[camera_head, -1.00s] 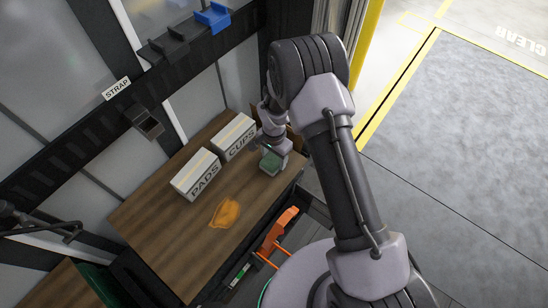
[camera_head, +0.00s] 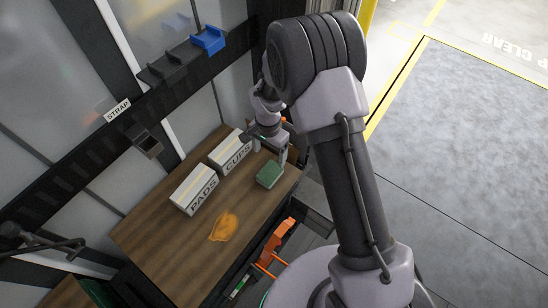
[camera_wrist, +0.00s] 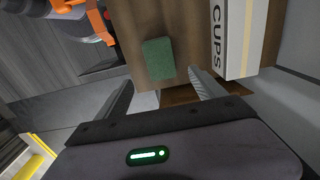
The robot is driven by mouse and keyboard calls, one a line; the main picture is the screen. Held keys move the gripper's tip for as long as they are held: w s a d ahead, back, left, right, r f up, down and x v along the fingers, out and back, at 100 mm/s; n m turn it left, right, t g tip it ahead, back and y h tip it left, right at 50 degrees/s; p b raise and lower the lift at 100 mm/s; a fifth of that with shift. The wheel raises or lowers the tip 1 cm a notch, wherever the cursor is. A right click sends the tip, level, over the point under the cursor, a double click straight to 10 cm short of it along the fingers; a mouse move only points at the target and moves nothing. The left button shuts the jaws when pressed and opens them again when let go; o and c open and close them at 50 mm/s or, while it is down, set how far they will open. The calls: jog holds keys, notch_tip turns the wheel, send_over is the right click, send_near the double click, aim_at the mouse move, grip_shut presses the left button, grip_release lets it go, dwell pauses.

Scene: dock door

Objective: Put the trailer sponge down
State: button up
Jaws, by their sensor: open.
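The green trailer sponge (camera_head: 269,174) lies on the wooden tabletop (camera_head: 170,242), near its right end. It also shows in the wrist view (camera_wrist: 158,59), lying flat beyond the fingertips. My gripper (camera_head: 272,150) is open and empty, raised above and behind the sponge. In the wrist view both fingers of my gripper (camera_wrist: 163,88) are spread wide and apart from the sponge.
An orange spill (camera_head: 224,227) lies on the table left of the sponge. Boxes marked PADS (camera_head: 195,190) and CUPS (camera_head: 232,154) stand along the wall side. An orange tool (camera_head: 275,243) is below the table's front edge.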

jog(key=s+d+r+n+t, duration=0.1)
jog(key=s+d+r, duration=0.2)
jog(key=r, duration=0.6)
jog(key=s+d+r+t+y, duration=0.1)
jog(key=s+d+r, duration=0.15)
jog(key=r, duration=0.75)
jog(key=s+d+r+n+t, duration=0.15)
jog(key=s+r, duration=0.25)
jog(key=r, duration=0.5)
jog(key=s+d+r+t, duration=0.1)
jog(key=s+r, duration=0.1)
jog(key=s, duration=0.5)
jog(key=s+d+r+t+y, duration=0.1)
jog(key=s+d+r, duration=0.1)
jog(key=s, duration=0.4)
jog(key=shift+s+r+n, duration=0.35)
jog(key=shift+r, duration=0.45)
notch_tip(320, 180, down, 6)
jog(key=b, duration=0.6)
jog(key=shift+f+b, duration=0.25)
jog(key=shift+b, duration=0.05)
